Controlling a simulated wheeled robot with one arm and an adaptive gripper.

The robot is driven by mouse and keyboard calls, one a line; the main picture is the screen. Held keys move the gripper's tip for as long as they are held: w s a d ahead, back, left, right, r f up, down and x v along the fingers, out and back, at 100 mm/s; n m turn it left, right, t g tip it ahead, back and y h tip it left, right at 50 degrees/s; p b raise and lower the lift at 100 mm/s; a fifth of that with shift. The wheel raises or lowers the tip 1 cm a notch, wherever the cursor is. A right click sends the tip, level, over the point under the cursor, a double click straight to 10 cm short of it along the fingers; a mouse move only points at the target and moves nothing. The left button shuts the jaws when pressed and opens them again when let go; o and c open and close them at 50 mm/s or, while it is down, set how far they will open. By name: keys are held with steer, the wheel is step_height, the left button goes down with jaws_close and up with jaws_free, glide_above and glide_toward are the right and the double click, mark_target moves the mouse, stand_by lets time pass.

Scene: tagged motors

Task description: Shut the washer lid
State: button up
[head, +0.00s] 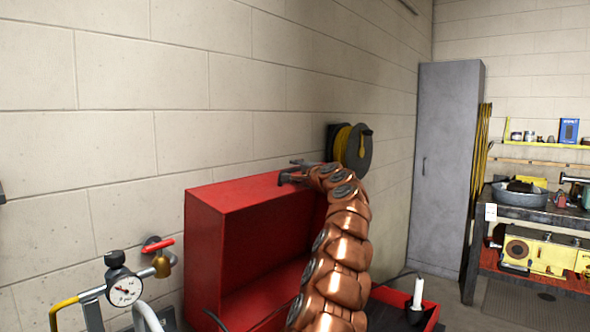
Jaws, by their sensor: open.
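The red washer lid (205,245) stands raised near the block wall, its hollow inner side facing right. A red basin (432,310) with a black inside and a white upright spout or brush shows at the bottom, right of my arm. My gripper (289,171) is at the lid's top, its dark fingers apart and pointing left over the top panel. I cannot tell whether the fingers touch the lid. My copper-coloured arm hides the lid's right part and much of the washer below it.
A pressure gauge (124,291) with a red-handled valve (158,245) stands at the lower left. A hose reel (352,148) hangs on the wall behind my arm. A grey cabinet (445,170) and a cluttered workbench (535,215) stand at the right.

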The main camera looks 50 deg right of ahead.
steer(key=shift+w, duration=0.35)
steer(key=shift+d, duration=0.1)
jaws_close()
stand_by(0.3)
stand_by(0.4)
